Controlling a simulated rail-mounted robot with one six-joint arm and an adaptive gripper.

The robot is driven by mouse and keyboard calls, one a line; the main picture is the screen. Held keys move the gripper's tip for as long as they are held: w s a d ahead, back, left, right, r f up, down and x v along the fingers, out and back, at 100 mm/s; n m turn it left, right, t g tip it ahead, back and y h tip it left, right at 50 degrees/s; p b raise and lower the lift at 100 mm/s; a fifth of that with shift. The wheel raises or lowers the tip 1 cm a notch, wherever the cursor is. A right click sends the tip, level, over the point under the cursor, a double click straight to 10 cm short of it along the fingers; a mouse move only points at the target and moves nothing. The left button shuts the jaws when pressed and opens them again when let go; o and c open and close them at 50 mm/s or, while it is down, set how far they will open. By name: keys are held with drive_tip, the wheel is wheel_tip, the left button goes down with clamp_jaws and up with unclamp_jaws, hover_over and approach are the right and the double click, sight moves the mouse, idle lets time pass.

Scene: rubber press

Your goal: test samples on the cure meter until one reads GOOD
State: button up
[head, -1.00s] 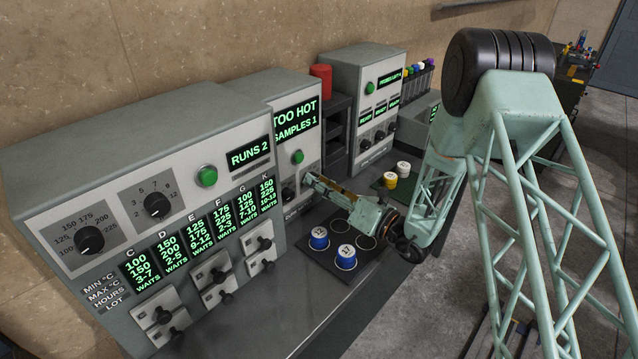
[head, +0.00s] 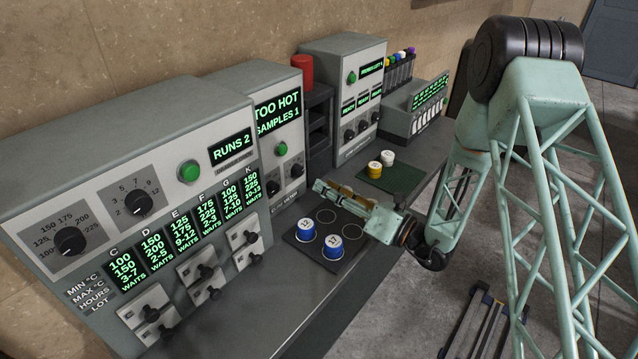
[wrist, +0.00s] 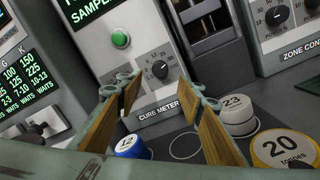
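The cure meter (head: 268,165) is a grey cabinet with a green button (head: 282,149). Its screen (head: 277,113) reads TOO HOT, SAMPLES 1. Two blue-sided, white-topped samples, 12 (head: 304,230) and 17 (head: 333,245), stand on a dark mat (head: 307,252) with ring marks. My gripper (head: 320,187) is open and empty above the dark mat, facing the cure meter label (wrist: 160,110).
A dark rack (head: 318,125) with a red cylinder (head: 302,71) on top stands beside the cure meter. Another cabinet (head: 345,85) stands beyond.

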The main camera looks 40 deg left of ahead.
drive_tip(key=shift+s+d, duration=0.1)
drive_tip(key=shift+d, duration=1.1)
drive_tip(key=shift+f, duration=0.1)
drive_tip(key=c, duration=0.5)
drive_tip(key=shift+s+r, duration=0.15)
drive_tip(key=shift+r, duration=0.3)
drive_tip(key=c, duration=0.5)
drive_tip(key=shift+s+d+r+n+p, duration=0.1)
drive_tip(key=shift+s+r+n+p, duration=0.05)
drive_tip(key=shift+r+n+p, duration=0.2)
clamp_jaws()
drive_tip(key=s+d+r+n+p, duration=0.2)
drive_tip(key=s+r+n+p, duration=0.2)
drive_tip(key=r, duration=0.5)
drive_tip(key=shift+s+d+r+n+h+p, duration=0.35)
drive_tip(key=shift+s+n, duration=0.25)
drive_tip(key=shift+n, duration=0.25)
drive_tip(key=shift+a+f, duration=0.1)
